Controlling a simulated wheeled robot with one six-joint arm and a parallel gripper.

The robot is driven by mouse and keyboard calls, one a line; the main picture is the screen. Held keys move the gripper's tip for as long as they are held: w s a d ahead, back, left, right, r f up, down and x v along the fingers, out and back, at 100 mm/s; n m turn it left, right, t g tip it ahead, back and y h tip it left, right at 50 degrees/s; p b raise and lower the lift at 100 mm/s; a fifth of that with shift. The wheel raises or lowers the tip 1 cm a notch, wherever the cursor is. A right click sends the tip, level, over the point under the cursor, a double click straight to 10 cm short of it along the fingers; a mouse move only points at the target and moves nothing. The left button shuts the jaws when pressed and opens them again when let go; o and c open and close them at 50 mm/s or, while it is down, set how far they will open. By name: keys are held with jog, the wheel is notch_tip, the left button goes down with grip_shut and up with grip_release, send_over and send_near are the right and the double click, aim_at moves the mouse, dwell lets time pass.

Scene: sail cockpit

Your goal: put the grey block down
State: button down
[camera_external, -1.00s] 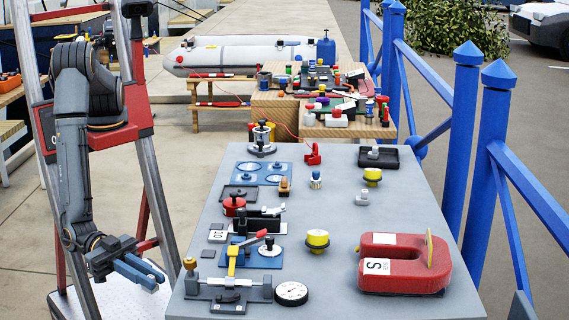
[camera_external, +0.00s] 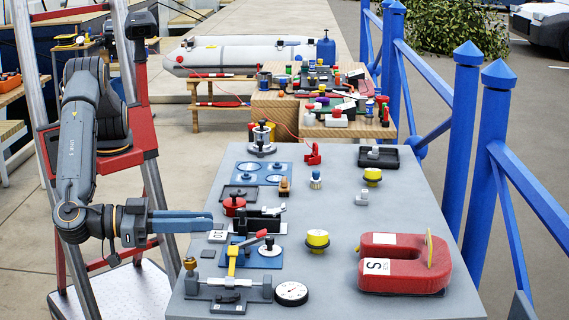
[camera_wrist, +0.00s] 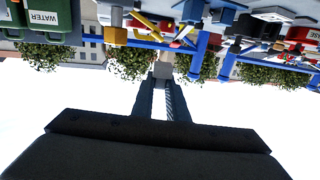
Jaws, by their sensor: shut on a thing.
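My gripper (camera_external: 208,221) reaches level over the left edge of the grey table (camera_external: 335,225), its blue fingers pointing right. In the wrist view, its fingertips (camera_wrist: 163,84) are shut on a small light grey block (camera_wrist: 162,69). In the camera_external view the held block cannot be made out clearly at the finger ends. The gripper appears above the tabletop, near a plate marked 10 (camera_external: 218,237).
A yellow-topped knob (camera_external: 317,239), a dial gauge (camera_external: 291,292) and clamps (camera_external: 262,224) crowd the left and middle. Bare tabletop shows around the centre. A blue railing (camera_external: 487,170) stands at right.

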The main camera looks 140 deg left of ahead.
aim_at(201, 277)
notch_tip(201, 277, down, 10)
jog(key=shift+r+p, duration=0.2)
jog(key=shift+p, duration=0.3)
dwell(0.3)
jog(key=shift+f, duration=0.1)
jog(key=shift+f, duration=0.1)
jog(key=c, duration=1.7)
grip_release()
jog(key=shift+c, duration=0.2)
jog(key=b+v, duration=0.1)
jog(key=v, duration=0.6)
jog(key=shift+w+f, duration=0.15)
jog(key=shift+f, duration=0.2)
jog(key=shift+d, duration=0.4)
jog(key=shift+c, duration=1.2)
